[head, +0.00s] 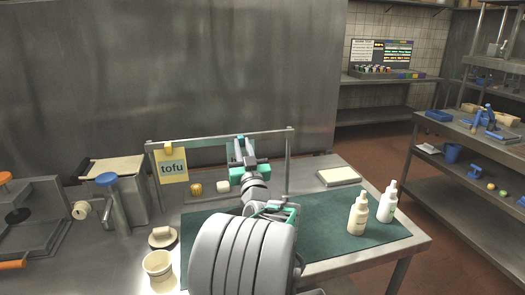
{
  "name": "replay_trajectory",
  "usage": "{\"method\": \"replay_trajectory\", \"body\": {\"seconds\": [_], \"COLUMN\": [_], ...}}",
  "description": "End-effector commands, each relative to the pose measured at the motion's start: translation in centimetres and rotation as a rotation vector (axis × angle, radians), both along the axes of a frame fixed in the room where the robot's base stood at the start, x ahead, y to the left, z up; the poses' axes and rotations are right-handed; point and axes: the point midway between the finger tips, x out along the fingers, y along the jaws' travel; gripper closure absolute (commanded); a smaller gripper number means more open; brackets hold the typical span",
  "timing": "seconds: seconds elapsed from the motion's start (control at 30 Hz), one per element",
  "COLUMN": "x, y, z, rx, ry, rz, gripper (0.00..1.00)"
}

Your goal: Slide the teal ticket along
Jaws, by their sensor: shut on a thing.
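The teal ticket (236,172) hangs at the metal rail, right of its middle. It is mostly hidden behind my gripper, and only small teal patches show around it. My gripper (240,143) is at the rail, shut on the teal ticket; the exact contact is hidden. The metal rail (215,139) spans two posts above the counter. A yellow ticket marked "tofu" (173,169) hangs near its left end, with a gap between the two tickets.
Two cream bottles (358,214) stand on the dark green mat (325,235). A cream cup (158,265) is front left. The rail right of my gripper looks clear.

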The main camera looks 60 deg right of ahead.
Motion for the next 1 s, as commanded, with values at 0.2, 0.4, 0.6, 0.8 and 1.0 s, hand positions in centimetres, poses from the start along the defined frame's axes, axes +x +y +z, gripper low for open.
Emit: {"method": "replay_trajectory", "body": {"seconds": [0.2, 0.4, 0.6, 0.8, 1.0], "x": [-1.2, -2.3, -3.3, -4.4, -4.4], "y": [-1.1, -2.0, -2.9, -3.8, -3.9], "z": [-0.2, -0.2, -0.2, -0.2, 0.1], "rx": [-0.003, -0.003, -0.003, -0.002, -0.001], "ry": [0.0, 0.0, 0.0, -0.001, 0.0], "rz": [-0.002, -0.002, -0.002, -0.001, 0.0], "gripper": [1.0, 1.0, 1.0, 1.0, 0.69]}}
